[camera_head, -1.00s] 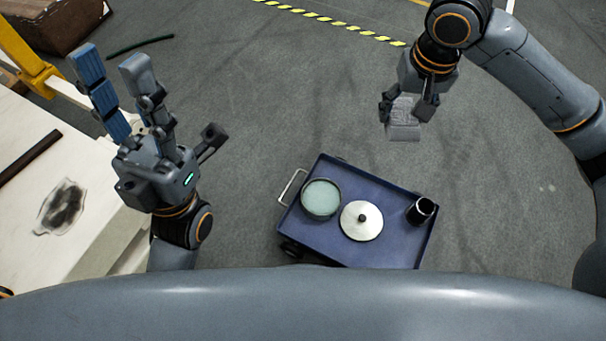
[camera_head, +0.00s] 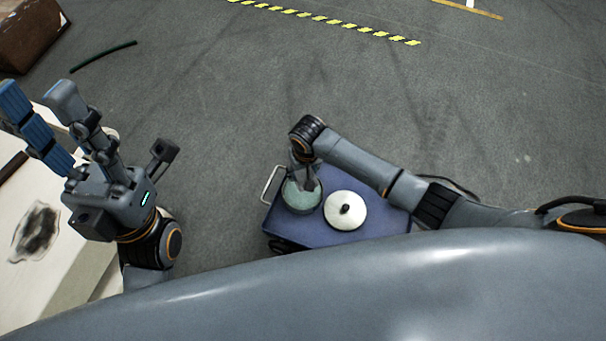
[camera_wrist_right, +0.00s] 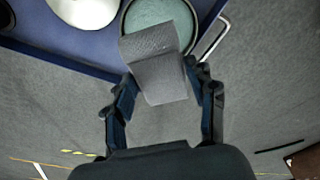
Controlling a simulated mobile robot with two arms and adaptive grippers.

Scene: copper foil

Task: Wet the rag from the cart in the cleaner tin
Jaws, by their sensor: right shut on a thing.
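The cleaner tin (camera_head: 301,198) is a round, dark-rimmed tin with pale green contents, at the left of the blue cart (camera_head: 290,233). My right gripper (camera_head: 304,182) is over the tin in the head view. In the right wrist view, this gripper (camera_wrist_right: 161,78) is shut on the grey rag (camera_wrist_right: 155,50), a folded cloth that overlaps the tin (camera_wrist_right: 160,10). Whether the rag touches the contents I cannot tell. My left gripper (camera_head: 120,135) is open and empty at the left, away from the cart.
A pale round lid with a dark knob (camera_head: 345,210) lies right of the tin. The cart's handle (camera_head: 270,184) sticks out at its left. A white table (camera_head: 60,275) is at the left, a brown box (camera_head: 30,32) at the far left. The floor beyond the cart is clear.

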